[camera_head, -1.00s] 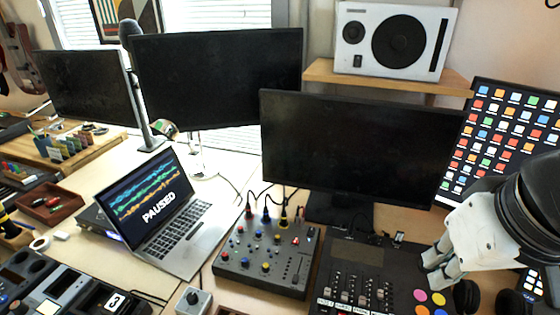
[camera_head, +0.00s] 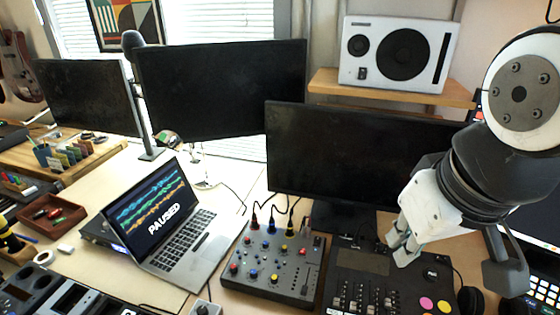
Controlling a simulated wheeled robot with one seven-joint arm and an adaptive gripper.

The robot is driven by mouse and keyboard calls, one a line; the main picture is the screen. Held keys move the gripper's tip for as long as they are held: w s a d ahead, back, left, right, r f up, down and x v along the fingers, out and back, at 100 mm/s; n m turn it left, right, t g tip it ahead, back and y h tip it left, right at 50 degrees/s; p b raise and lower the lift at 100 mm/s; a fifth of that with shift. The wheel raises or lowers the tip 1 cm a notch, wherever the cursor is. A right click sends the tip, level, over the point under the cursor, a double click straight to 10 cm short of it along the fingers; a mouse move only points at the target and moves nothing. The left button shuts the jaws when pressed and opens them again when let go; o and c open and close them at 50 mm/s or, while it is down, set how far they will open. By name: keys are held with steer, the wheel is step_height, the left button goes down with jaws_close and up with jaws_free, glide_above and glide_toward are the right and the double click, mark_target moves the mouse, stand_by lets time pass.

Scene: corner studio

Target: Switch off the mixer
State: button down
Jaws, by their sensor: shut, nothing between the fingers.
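The mixer is most likely the grey box (camera_head: 271,267) with coloured knobs and cables plugged into its back edge, in the middle of the desk. A darker console (camera_head: 345,262) with faders and coloured round buttons stands just right of it. I cannot make out a power switch on either. My gripper (camera_head: 402,256) is shut and empty, pointing down over the back right part of the dark console, to the right of the grey mixer. I cannot tell whether its fingertips touch the console.
A laptop (camera_head: 190,246) reading "PAUSED" stands left of the mixer. A dark monitor (camera_head: 350,150) rises behind both consoles. A small knob box (camera_head: 203,308) sits at the front edge of the view. Headphones (camera_head: 470,299) lie to the right. A white speaker (camera_head: 397,52) stands on the shelf.

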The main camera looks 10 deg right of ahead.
steer(key=w+f+n+g+h+b, duration=0.1)
steer(key=w+f+n+b, duration=0.15)
steer(key=w, duration=0.55)
steer(key=w+f+n+b, duration=0.1)
steer(key=w+f+n, duration=0.25)
steer(key=w, duration=0.45)
steer(key=n+g+b, duration=0.2)
steer(key=n, duration=0.5)
glide_above(318, 241)
steer(key=s, duration=0.2)
step_height(318, 241, down, 13)
steer(key=shift+w+a+y, duration=0.25)
steer(key=shift+a+y, duration=0.05)
steer(key=shift+a, duration=0.05)
steer(key=f, duration=0.4)
steer(key=w+f+b, duration=0.1)
steer(key=f, duration=0.4)
steer(key=f+b, duration=0.1)
steer(key=f, duration=0.4)
steer(key=shift+w+d, duration=0.25)
steer(key=shift+d, duration=0.1)
steer(key=shift+r, duration=0.1)
steer(key=shift+w+d+f+g+y+p, duration=0.15)
steer(key=shift+f+g+y+p, duration=0.15)
steer(key=shift+g+p, duration=0.3)
steer(key=shift+f+g, duration=0.2)
steer(key=shift+g, duration=0.1)
steer(key=shift+p, duration=0.3)
